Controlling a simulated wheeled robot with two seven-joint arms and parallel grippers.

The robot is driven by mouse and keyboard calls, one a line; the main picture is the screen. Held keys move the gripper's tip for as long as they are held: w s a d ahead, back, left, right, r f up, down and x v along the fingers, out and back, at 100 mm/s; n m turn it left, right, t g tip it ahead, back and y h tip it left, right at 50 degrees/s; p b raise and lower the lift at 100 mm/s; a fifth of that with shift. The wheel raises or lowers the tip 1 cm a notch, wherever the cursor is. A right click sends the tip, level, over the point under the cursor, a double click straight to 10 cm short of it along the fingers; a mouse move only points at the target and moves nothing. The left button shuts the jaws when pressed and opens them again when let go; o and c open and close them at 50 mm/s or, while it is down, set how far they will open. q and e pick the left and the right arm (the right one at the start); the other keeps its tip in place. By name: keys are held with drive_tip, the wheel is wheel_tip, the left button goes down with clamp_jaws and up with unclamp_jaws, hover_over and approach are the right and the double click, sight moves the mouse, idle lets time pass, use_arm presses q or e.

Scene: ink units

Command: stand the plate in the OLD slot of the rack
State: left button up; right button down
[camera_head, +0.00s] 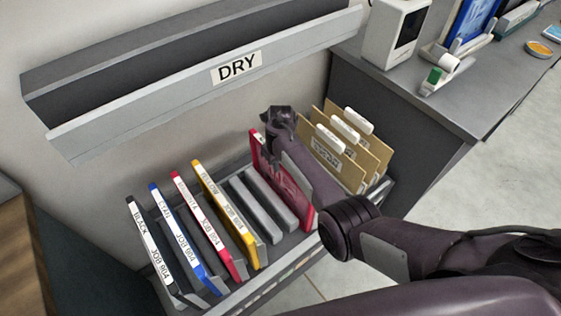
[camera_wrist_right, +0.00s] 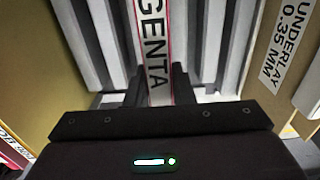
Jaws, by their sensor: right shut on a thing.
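A magenta-red plate (camera_head: 284,178) stands upright, low over the right part of the rack, between bare grey dividers and tan folders. My right gripper (camera_head: 276,124) is shut on its top edge; my arm hides part of it. In the right wrist view the plate's white edge label (camera_wrist_right: 155,50) reads "...GENTA" between the fingers. The rack (camera_head: 283,270) has small labels along its front rail, too small to read, so I cannot tell which slot is OLD. I cannot tell if the plate touches the slot bottom. My left gripper is not in view.
Black (camera_head: 150,250), cyan (camera_head: 183,240), magenta (camera_head: 208,228) and yellow (camera_head: 226,215) plates stand at the rack's left. Tan folders (camera_head: 345,165) stand close on the right. A grey shelf marked DRY (camera_head: 165,100) overhangs behind. A grey counter (camera_head: 440,115) stands at right.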

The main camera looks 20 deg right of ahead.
drive_tip(key=c, duration=1.2)
unclamp_jaws()
drive_tip(key=shift+f, duration=0.1)
drive_tip(key=shift+o, duration=0.2)
wheel_tip(320, 180, up, 8)
drive_tip(key=shift+f+p, duration=0.1)
drive_tip(key=shift+p, duration=0.25)
wheel_tip(320, 180, up, 5)
drive_tip(key=p, duration=0.6)
